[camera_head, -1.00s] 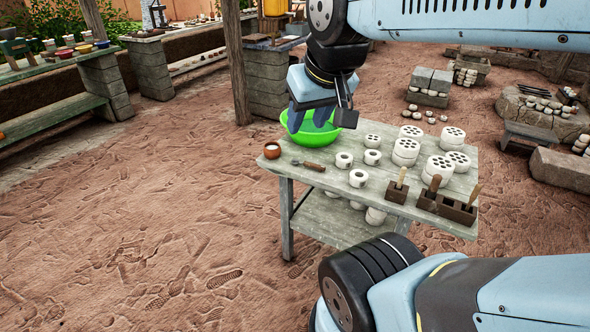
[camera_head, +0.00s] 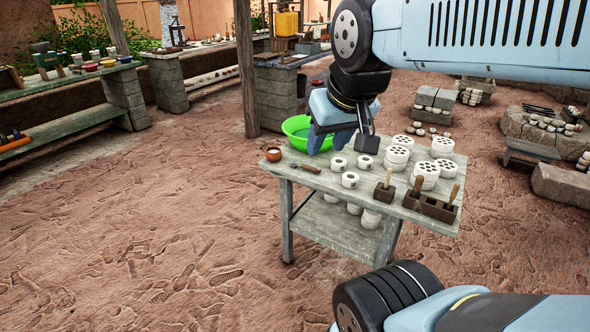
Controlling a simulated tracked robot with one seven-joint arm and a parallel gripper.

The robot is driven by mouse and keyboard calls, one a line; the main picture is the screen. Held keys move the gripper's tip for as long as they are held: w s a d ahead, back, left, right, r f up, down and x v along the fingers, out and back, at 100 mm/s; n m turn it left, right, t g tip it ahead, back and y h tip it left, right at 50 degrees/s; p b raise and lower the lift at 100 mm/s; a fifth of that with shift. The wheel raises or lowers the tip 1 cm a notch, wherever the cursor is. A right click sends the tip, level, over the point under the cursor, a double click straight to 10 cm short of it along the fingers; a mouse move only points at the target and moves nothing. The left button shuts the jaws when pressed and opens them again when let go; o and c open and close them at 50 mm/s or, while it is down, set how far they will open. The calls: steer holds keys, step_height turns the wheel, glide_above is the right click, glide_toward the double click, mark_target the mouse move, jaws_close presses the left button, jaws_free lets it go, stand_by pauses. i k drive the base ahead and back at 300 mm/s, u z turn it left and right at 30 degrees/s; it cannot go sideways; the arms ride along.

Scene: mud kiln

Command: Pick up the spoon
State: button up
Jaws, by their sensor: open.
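A small spoon-like tool (camera_head: 305,167) with a brown handle lies flat near the left end of the grey wooden table (camera_head: 330,182). It is small here, and its exact shape is hard to tell. My gripper (camera_head: 324,138) points down above the back part of the table, up and to the right of the tool in the picture. Its light blue fingers are open, and no object shows between them. The gripper is apart from the tool and hides part of a green bowl (camera_head: 296,127).
A small brown cup (camera_head: 273,154) stands left of the tool. White rings (camera_head: 350,180) and white perforated cylinders (camera_head: 425,175) stand to the right. Wooden blocks with handled tools (camera_head: 430,205) occupy the front right. Open ground lies left of the table.

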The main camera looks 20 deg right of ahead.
mark_target(293, 165)
steer(key=z, duration=0.15)
steer(key=i, duration=0.95)
steer(key=u, duration=0.1)
